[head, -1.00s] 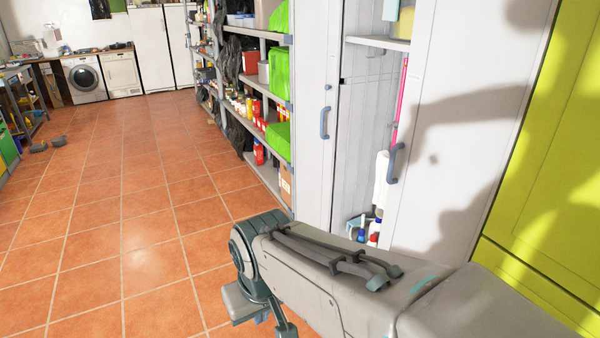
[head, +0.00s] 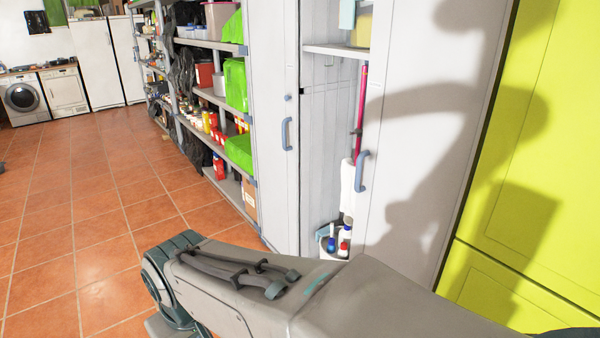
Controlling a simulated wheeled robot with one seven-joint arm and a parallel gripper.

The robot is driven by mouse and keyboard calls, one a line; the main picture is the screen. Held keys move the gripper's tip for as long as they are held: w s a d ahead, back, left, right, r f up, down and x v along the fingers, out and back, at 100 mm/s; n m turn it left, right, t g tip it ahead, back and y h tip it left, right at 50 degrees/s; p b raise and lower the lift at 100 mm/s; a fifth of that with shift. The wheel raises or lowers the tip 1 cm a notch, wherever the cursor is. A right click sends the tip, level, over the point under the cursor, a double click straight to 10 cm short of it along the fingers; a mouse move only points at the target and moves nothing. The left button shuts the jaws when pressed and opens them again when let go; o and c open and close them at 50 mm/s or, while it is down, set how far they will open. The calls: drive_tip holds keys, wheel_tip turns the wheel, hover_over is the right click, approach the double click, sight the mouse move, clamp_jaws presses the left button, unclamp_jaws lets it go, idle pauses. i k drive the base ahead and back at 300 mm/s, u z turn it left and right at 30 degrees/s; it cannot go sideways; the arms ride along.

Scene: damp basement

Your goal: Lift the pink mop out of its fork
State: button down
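The pink mop (head: 361,100) stands upright inside the partly open white cabinet, seen as a thin pink handle in the gap beside the right door (head: 415,130). A small dark piece at the handle, perhaps the fork (head: 356,132), shows about halfway down. A white hanging part (head: 347,188) shows below it; I cannot tell whether it is the mop's head. The right door hides part of the mop. My arm reaches across the bottom of the view, below and in front of the cabinet. My gripper is outside the picture.
The right door has a blue-grey handle (head: 361,171); the left door (head: 274,130) has another. Bottles (head: 344,240) stand low in the cabinet. Loaded shelves (head: 212,95) stand to the left and a yellow-green cabinet (head: 540,170) to the right. The tiled floor (head: 80,210) at left is open.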

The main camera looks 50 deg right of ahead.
sight(348, 195)
drive_tip(key=z, duration=0.2)
drive_tip(key=i, duration=1.6)
drive_tip(key=z, duration=1.05)
drive_tip(key=i, duration=1.15)
drive_tip(key=z, duration=1.5)
drive_tip(key=i, duration=0.65)
drive_tip(key=z, duration=0.6)
